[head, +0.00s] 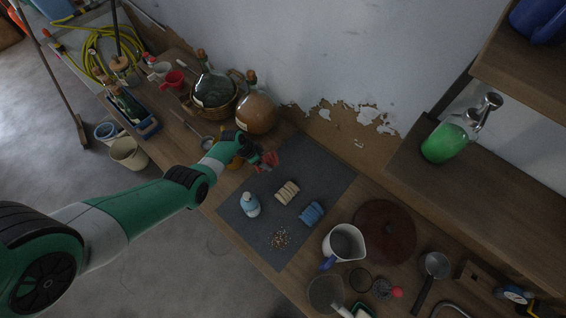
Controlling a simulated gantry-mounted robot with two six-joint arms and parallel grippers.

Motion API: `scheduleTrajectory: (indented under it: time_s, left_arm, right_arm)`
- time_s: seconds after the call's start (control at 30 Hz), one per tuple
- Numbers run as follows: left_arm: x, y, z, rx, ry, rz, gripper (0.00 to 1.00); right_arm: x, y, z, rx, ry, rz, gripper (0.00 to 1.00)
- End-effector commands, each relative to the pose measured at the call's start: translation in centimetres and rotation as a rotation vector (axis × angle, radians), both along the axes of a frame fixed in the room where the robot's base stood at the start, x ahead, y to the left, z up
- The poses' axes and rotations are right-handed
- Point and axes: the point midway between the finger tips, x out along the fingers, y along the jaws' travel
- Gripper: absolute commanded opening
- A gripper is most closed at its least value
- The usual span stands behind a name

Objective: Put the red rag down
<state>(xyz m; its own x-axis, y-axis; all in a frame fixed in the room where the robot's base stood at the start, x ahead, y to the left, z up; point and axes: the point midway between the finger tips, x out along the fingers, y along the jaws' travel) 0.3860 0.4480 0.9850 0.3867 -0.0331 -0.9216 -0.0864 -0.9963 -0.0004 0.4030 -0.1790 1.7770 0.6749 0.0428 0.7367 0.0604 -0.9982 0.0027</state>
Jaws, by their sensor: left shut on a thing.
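My left gripper (262,160) reaches in from the left over the upper left part of a dark grey mat (316,168). It is shut on the red rag (269,159), a small red bundle at its tip. I cannot tell whether the rag touches the mat. On the mat lie a cream rolled cloth (287,192), a blue rolled cloth (311,213), a pale blue-white bottle (250,205) and a scatter of small grains (280,238). My right gripper is not in view.
Two glass demijohns, one dark green (213,88) and one amber (256,113), stand behind the gripper. A white jug (343,243) and a round brown lid (384,231) stand right of the mat. A green flask (447,140) is on the shelf. The mat's right upper part is bare.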

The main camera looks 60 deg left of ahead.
Motion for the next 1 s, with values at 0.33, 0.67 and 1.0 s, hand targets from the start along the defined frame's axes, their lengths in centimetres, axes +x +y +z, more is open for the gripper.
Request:
scheduleTrajectory:
  time_s: [0.33,0.67,1.0]
  left_arm:
    - [0.0,0.0,-3.6,0.000,0.000,0.000,0.28]
    - [0.0,0.0,-6.5,0.000,0.000,0.000,0.28]
    - [0.0,0.0,-10.3,0.001,0.000,0.000,0.28]
  right_arm:
    - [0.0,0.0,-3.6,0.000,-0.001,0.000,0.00]
    - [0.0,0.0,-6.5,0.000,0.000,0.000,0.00]
    - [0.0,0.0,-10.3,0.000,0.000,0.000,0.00]
